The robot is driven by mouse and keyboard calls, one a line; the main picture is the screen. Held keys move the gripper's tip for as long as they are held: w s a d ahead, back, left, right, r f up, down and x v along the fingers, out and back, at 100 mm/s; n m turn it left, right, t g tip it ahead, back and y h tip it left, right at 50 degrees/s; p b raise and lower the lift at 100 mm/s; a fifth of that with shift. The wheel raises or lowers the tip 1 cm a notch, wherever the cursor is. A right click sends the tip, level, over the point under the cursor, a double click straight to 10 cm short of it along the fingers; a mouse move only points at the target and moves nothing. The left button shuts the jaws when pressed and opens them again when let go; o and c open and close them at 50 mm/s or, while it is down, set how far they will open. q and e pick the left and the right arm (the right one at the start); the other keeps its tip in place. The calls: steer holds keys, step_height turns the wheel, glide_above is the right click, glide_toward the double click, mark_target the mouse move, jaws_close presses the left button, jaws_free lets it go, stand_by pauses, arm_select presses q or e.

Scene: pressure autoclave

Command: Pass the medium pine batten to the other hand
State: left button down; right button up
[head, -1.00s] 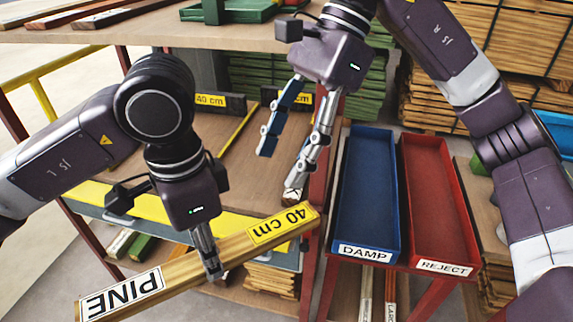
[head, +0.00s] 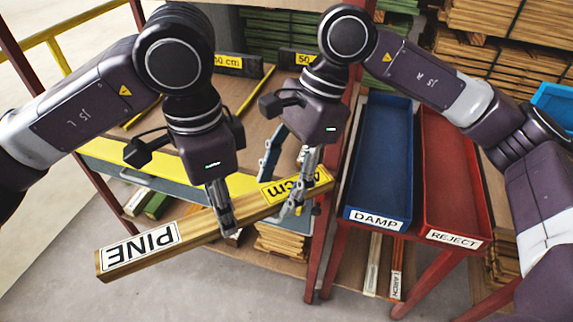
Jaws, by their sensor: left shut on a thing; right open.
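The medium pine batten (head: 198,231) is a long wooden bar with a white PINE label at its left end and a yellow cm label at its right end. It hangs in the air, its right end higher in the picture. My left gripper (head: 229,229) is shut on the batten near its middle. My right gripper (head: 283,203) is open at the batten's right end, with its fingers by the yellow label and partly covering it. I cannot tell whether those fingers touch the batten.
A blue DAMP tray (head: 380,150) and a red REJECT tray (head: 452,170) stand on a red stand to the right. Behind the batten is a workbench (head: 115,152) with a yellow edge. Stacked planks (head: 282,242) lie beneath it. Timber piles fill the back right.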

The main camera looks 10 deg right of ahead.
steer(key=shift+a+f, duration=0.1)
steer(key=shift+f, duration=0.15)
steer(key=c, duration=1.4)
arm_select(q)
steer(key=c, duration=1.3)
jaws_free()
arm_select(e)
jaws_close()
